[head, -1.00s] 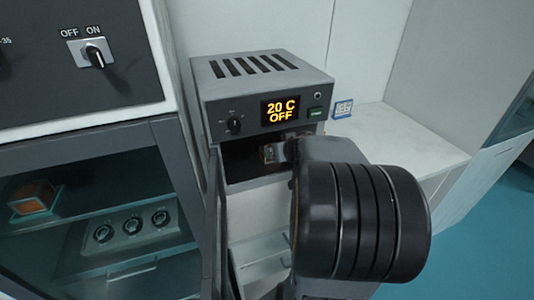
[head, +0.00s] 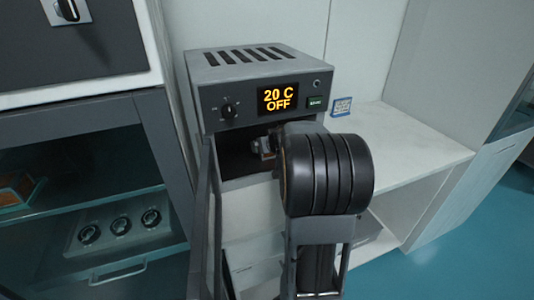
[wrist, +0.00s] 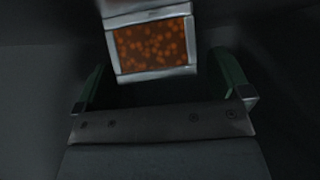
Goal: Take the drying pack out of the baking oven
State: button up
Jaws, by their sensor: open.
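The baking oven (head: 225,90) stands on a white surface with its display reading 20 C OFF. Its door (head: 203,220) hangs open at the left and the chamber is dark inside. In the wrist view the drying pack (wrist: 150,45), a pale-framed block with an orange speckled window, is ahead of my gripper (wrist: 162,68). The gripper is open, with a green finger on each side of the pack and gaps showing at both sides.
At the left is a dark glass-fronted cabinet (head: 150,130) with an orange block (head: 15,192) and a panel of several knobs (head: 120,226) inside. A small blue-and-white label (head: 342,106) stands right of the oven. The white shelf (head: 415,150) on the right is clear.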

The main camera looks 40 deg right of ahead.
jog(key=shift+w+f, duration=0.1)
jog(key=shift+w, duration=0.1)
jog(key=shift+c, duration=0.3)
jog(key=c, duration=1)
